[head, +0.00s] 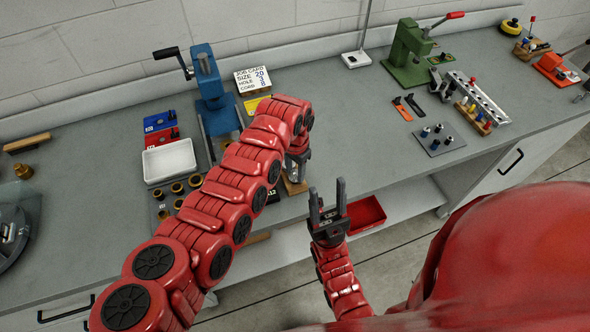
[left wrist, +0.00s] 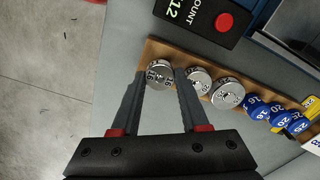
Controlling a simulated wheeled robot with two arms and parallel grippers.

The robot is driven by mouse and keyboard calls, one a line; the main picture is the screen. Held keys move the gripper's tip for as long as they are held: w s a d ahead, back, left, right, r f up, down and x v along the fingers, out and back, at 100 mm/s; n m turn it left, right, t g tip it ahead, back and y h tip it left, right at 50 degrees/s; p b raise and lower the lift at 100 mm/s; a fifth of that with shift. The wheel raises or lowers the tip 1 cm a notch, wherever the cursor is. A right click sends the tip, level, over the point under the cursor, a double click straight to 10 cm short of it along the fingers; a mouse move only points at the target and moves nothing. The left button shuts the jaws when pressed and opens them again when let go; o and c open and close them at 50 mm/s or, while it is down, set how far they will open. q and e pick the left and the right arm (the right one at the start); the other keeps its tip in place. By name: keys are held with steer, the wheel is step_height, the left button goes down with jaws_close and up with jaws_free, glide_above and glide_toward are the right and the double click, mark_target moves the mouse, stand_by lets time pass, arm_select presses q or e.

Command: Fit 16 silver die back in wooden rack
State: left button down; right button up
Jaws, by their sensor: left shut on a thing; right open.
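The silver die marked 16 (left wrist: 158,74) is between the fingertips of my left gripper (left wrist: 158,82) in the left wrist view. The gripper is shut on it, at the near end of the wooden rack (left wrist: 150,48). I cannot tell whether the die is seated or just above the rack. Two more silver dies (left wrist: 198,79) (left wrist: 227,94) and several blue dies (left wrist: 257,105) stand along the rack. In the head view my left gripper (head: 297,172) is over the rack (head: 295,187), mostly hidden by my arm. My right gripper (head: 328,202) is open and empty, before the bench's front edge.
A black counter box with a red button (left wrist: 225,21) stands beside the rack. A blue press (head: 210,85), white tray (head: 170,160) and brass-coloured rings (head: 178,188) are on the left. A red bin (head: 366,214) is below the bench top. The bench middle (head: 350,125) is clear.

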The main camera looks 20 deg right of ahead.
arm_select(q)
steer(key=shift+f+b, duration=0.85)
steer(key=shift+f, duration=0.2)
steer(key=shift+c, duration=1.7)
jaws_free()
steer(key=shift+r, duration=0.1)
steer(key=shift+w+r, duration=0.1)
steer(key=shift+r, duration=0.2)
step_height(320, 180, up, 17)
steer(key=b, duration=0.4)
steer(key=shift+f, duration=0.15)
